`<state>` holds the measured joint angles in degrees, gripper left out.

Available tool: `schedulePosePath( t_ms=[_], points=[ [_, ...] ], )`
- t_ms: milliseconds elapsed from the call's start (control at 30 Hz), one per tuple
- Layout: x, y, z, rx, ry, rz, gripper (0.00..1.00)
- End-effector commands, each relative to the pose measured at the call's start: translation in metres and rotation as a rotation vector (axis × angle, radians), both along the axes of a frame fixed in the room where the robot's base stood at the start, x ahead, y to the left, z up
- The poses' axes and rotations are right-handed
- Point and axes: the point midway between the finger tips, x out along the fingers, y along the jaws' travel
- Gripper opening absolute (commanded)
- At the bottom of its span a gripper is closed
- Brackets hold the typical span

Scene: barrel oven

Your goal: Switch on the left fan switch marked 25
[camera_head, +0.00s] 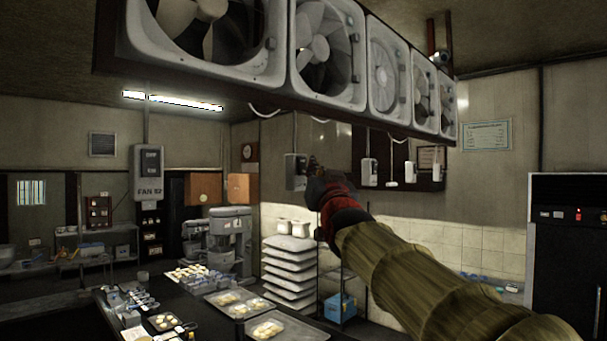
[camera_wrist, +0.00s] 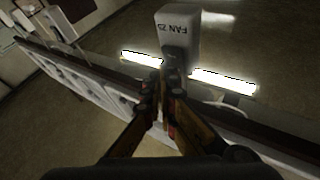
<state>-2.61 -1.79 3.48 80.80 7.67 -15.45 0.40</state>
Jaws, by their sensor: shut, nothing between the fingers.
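A grey switch box (camera_wrist: 182,28) in the wrist view carries a label that reads FAN 25, seen upside down. A dark switch area shows on the box, beside my fingertips and partly hidden by them. My gripper (camera_wrist: 168,84) is shut and empty, its fingertips at the box; I cannot tell whether they touch it. In the head view my gripper (camera_head: 316,172) is just right of a hanging grey switch box (camera_head: 295,172), whose label is not readable. Another box (camera_head: 148,172) marked FAN hangs farther left; its number is unclear.
A row of large fans (camera_head: 388,72) hangs overhead. Smaller hanging boxes (camera_head: 370,172) are to the right of my gripper. Below are a dark counter with trays (camera_head: 238,303) and a rack of stacked trays (camera_head: 290,262). A black cabinet (camera_head: 568,250) stands at right.

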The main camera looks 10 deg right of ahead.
Motion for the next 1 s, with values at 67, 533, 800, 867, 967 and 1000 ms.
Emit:
schedulePosePath(
  t_ms=[67, 533, 800, 867, 967, 1000],
  points=[
    [0.0001, 0.0000, -0.0001, 0.000, 0.000, 0.000, 0.00],
    [0.0062, 0.0047, -0.0001, 0.000, -0.001, 0.000, 0.00],
    [0.0067, 0.0051, -0.0005, 0.000, 0.000, 0.000, 0.00],
    [0.0071, 0.0054, -0.0005, 0.000, 0.000, 0.000, 0.00],
    [0.0078, 0.0059, -0.0004, 0.000, 0.000, 0.000, 0.00],
    [0.0082, 0.0063, -0.0005, 0.000, 0.000, 0.000, 0.00]
  ],
)
